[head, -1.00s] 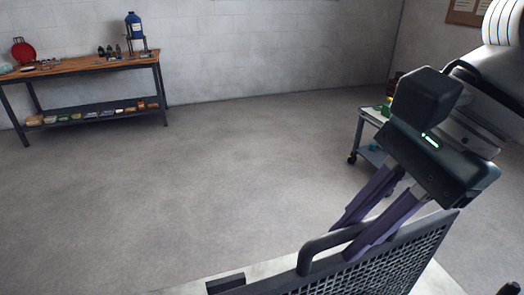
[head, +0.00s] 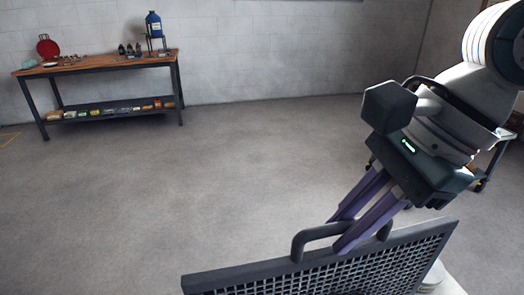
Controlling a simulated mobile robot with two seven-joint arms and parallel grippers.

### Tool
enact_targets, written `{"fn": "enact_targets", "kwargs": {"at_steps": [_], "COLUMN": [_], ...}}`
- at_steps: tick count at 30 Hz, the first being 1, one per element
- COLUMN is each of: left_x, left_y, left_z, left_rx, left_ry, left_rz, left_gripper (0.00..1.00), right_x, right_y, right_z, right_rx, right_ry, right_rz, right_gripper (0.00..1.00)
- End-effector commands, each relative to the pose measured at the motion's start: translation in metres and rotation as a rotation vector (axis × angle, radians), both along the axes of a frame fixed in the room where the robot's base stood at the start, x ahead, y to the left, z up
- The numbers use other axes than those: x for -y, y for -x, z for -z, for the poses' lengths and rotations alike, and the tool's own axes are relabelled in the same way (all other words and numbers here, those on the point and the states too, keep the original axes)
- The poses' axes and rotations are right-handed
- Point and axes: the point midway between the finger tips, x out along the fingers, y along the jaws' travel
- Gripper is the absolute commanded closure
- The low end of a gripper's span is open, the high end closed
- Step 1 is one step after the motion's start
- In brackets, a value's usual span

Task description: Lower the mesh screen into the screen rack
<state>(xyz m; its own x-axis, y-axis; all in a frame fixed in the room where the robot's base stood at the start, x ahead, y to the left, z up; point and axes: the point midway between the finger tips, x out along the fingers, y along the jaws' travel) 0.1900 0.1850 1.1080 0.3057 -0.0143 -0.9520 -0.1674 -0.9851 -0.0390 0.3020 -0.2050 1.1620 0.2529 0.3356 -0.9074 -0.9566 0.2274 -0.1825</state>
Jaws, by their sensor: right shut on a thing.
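The mesh screen (head: 375,273) is a dark panel with a square grid and a dark frame. It stands at the bottom of the head view, and its lower part is cut off by the picture edge. A dark loop handle (head: 299,243) rises from its top edge. My right gripper (head: 338,234) has purple fingers and is shut on this handle, with one finger on each side of the bar. I cannot make out the screen rack, nor whether the screen's lower edge touches anything. My left gripper is not in view.
A pale surface (head: 447,284) shows at the lower right, behind the screen. A wooden-topped workbench (head: 100,62) with a blue bottle (head: 154,25) and small items stands far off by the wall. A wheeled trolley (head: 497,150) is partly hidden by my right arm. The floor between is clear.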

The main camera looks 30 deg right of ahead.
Motion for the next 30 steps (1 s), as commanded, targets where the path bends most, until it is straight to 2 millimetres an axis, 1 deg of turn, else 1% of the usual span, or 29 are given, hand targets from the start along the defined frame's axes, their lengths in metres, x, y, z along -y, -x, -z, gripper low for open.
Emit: {"fn": "enact_targets", "kwargs": {"at_steps": [1,21,30], "left_x": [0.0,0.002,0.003], "left_y": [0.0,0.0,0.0], "left_z": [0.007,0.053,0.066], "left_rx": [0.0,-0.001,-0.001], "left_ry": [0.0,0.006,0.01], "left_rz": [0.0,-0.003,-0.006], "left_gripper": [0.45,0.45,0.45], "right_x": [0.0,0.008,0.01], "right_y": [-0.004,-0.037,-0.047], "right_z": [0.006,0.059,0.072], "right_rx": [0.006,0.007,0.007], "right_ry": [-0.004,-0.004,-0.004], "right_rz": [0.002,0.001,0.001], "right_gripper": [1.0,1.0,1.0]}}
